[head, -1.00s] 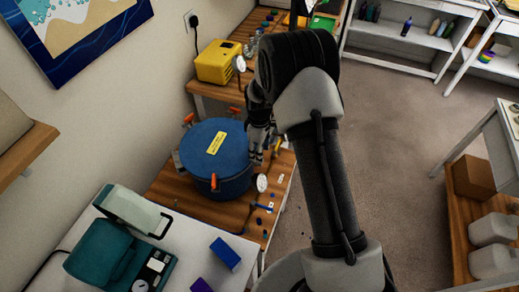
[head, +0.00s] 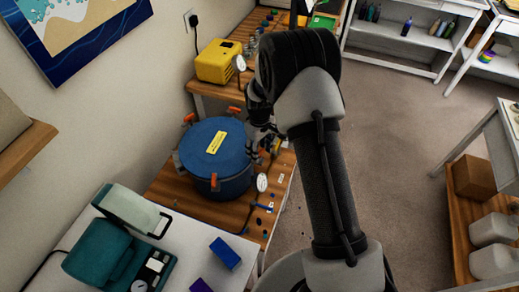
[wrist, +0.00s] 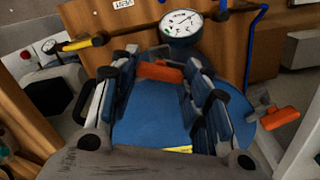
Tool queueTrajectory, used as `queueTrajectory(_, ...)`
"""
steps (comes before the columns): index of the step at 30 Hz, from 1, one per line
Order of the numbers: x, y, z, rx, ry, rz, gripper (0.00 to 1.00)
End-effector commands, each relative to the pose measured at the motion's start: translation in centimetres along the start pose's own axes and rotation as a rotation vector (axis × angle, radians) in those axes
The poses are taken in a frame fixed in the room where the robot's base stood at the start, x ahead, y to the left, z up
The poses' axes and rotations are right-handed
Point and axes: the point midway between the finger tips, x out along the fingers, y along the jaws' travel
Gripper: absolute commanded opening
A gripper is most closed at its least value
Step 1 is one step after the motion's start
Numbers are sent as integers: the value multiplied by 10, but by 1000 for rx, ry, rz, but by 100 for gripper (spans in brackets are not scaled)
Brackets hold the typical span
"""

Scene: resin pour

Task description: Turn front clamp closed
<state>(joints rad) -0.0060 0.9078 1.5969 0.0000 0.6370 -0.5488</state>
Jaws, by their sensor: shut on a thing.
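The blue round pot (head: 205,150) stands on the wooden bench with a yellow label on its lid and orange clamps around its rim. My gripper (head: 264,138) is at the pot's right side, partly hidden by my arm. In the wrist view my gripper (wrist: 160,72) has its fingers on both sides of an orange clamp handle (wrist: 158,72) at the lid's edge and is shut on it. The handle lies roughly across the fingers. Another orange clamp (wrist: 280,117) sticks outward at the right, apart from the gripper; an orange clamp (head: 214,181) shows at the pot's near side.
A white dial gauge (wrist: 181,23) stands just beyond the held handle. A black rod with a yellow part (wrist: 85,43) lies close by at the left. A blue bent bar (wrist: 250,45) is at the right. A yellow box (head: 217,62) stands behind the pot.

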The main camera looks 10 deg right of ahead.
Motion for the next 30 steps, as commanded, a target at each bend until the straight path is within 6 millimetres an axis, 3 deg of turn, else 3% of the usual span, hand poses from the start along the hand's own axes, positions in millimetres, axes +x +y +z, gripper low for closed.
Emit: queueTrajectory(30, 0, 0, 0, 932, 1, 0, 19)
